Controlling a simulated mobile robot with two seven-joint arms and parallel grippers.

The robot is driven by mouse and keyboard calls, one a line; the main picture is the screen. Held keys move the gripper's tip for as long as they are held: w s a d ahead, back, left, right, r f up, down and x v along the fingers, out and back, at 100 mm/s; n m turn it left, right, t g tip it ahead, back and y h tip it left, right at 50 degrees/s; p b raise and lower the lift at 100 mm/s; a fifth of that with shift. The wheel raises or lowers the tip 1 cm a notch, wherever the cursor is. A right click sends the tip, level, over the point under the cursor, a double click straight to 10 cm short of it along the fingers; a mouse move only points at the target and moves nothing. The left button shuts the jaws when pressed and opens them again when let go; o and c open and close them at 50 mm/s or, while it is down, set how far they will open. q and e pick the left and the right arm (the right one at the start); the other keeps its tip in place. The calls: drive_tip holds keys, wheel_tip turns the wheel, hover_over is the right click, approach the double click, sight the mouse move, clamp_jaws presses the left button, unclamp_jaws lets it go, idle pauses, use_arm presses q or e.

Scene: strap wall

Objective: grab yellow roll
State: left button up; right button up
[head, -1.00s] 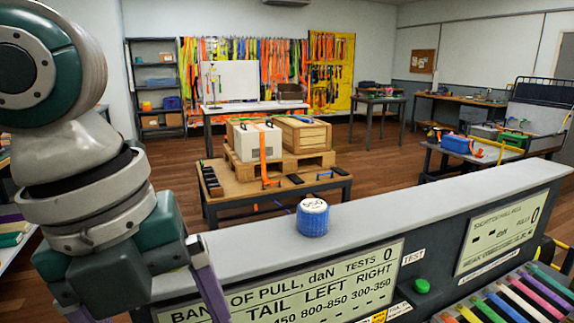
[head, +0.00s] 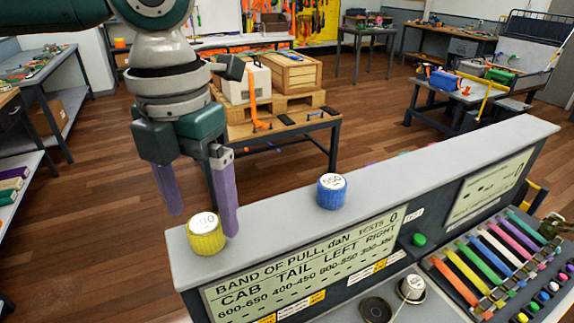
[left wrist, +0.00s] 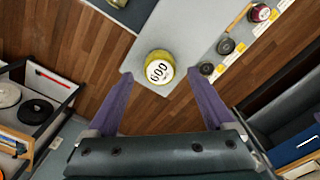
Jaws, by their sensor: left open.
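The yellow roll (head: 206,238), with a white numbered label on top, stands upright at the near left end of the grey console top. In the left wrist view, the yellow roll (left wrist: 158,67) shows between the tips of my purple fingers. My left gripper (head: 203,218) points down over that end of the console. It is open and empty, with one finger just right of the roll and the other to its left. I cannot tell if either touches it. My right gripper is not in view.
A blue roll (head: 331,191) stands further right on the console top (head: 275,232). Coloured straps (head: 510,255) fill a rack on the console's front right. A table (head: 300,126) with a pallet and boxes stands behind. The floor at left is clear.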

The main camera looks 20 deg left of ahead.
use_arm(q)
drive_tip(key=shift+f, duration=1.15)
clamp_jaws()
drive_tip(key=shift+r, duration=0.1)
